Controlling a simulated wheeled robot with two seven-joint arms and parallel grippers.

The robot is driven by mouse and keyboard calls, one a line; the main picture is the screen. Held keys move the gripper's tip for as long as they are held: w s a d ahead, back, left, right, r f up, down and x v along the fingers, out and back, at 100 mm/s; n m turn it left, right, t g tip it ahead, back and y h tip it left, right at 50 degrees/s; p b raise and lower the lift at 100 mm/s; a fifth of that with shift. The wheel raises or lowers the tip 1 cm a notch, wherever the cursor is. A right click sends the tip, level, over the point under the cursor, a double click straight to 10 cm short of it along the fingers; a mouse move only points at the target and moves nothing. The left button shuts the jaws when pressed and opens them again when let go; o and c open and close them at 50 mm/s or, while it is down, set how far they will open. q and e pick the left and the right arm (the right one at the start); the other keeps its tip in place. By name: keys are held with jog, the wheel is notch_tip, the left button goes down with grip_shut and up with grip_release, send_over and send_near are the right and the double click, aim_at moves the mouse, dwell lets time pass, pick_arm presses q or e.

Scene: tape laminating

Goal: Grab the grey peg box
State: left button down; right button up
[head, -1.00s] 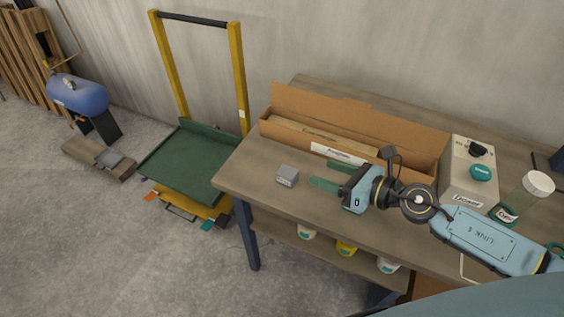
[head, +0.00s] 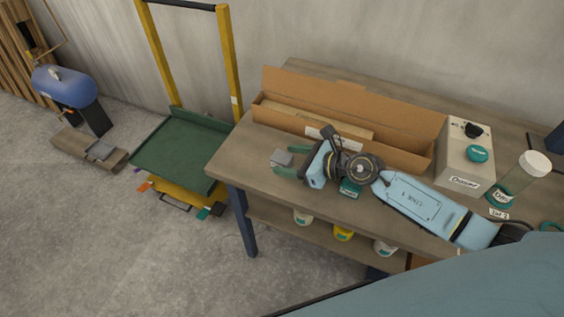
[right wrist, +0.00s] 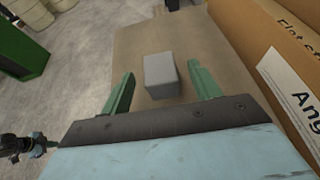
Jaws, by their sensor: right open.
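The grey peg box (head: 281,158) is a small grey block on the workbench, near its left end. It also shows in the right wrist view (right wrist: 162,76), standing on the bench between and slightly ahead of the two green fingers. My right gripper (head: 285,162) is open, its green fingers spread on either side of the box. In the right wrist view the gripper (right wrist: 160,90) has a visible gap on both sides of the box, wider on the right.
A long open cardboard box (head: 398,143) lies along the back of the workbench (head: 240,163), close beside the gripper. A dozer unit (head: 466,158) and a clear jar (head: 526,172) stand to the right. A green-decked cart (head: 180,150) stands left of the bench.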

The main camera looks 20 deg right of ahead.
aim_at(291, 160)
jog(key=x, duration=0.2)
jog(key=shift+w+a+f, duration=0.15)
jog(key=shift+w+f, duration=0.05)
jog(key=shift+w+a+f, duration=0.1)
jog(key=shift+w, duration=0.05)
jog(key=shift+c, duration=0.5)
pick_arm(q)
jog(key=shift+w+a, duration=0.15)
jog(key=shift+w, duration=1.05)
pick_arm(e)
jog(key=c, duration=1)
